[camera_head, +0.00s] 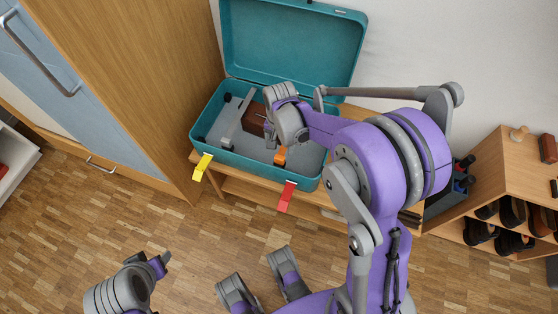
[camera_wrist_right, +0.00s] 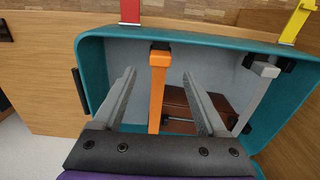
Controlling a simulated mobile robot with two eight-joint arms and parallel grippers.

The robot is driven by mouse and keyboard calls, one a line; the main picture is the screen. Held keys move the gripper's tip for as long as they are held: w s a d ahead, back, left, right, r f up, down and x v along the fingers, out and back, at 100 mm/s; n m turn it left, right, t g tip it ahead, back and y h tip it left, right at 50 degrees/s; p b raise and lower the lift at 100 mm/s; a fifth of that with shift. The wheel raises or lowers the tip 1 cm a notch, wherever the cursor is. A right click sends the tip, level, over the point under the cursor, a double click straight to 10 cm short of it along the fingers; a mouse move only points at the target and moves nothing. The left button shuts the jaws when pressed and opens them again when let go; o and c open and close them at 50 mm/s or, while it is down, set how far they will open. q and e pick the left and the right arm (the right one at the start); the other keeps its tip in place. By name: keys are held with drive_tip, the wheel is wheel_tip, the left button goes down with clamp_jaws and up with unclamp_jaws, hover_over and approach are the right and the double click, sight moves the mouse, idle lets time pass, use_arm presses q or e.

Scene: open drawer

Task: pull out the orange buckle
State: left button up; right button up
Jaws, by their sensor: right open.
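A grey strap (camera_head: 235,117) and a brown box (camera_head: 253,119) are inside the suitcase. Yellow (camera_head: 202,167) and red (camera_head: 287,196) buckles hang outside its front. The raised lid (camera_head: 290,40) stands behind. A wooden cabinet (camera_head: 150,90) is close at left; a shoe shelf (camera_head: 515,185) stands right.

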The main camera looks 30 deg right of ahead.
sight(280, 157)
wheel_tip(280, 157, down, 8)
drive_tip(key=b, duration=0.4)
drive_tip(key=shift+r+b, duration=0.1)
drive_tip(key=shift+b, duration=0.3)
idle(0.7)
clamp_jaws()
drive_tip(key=shift+r, duration=0.2)
drive_tip(key=shift+r+p, duration=1.85)
drive_tip(key=shift+r, duration=1.05)
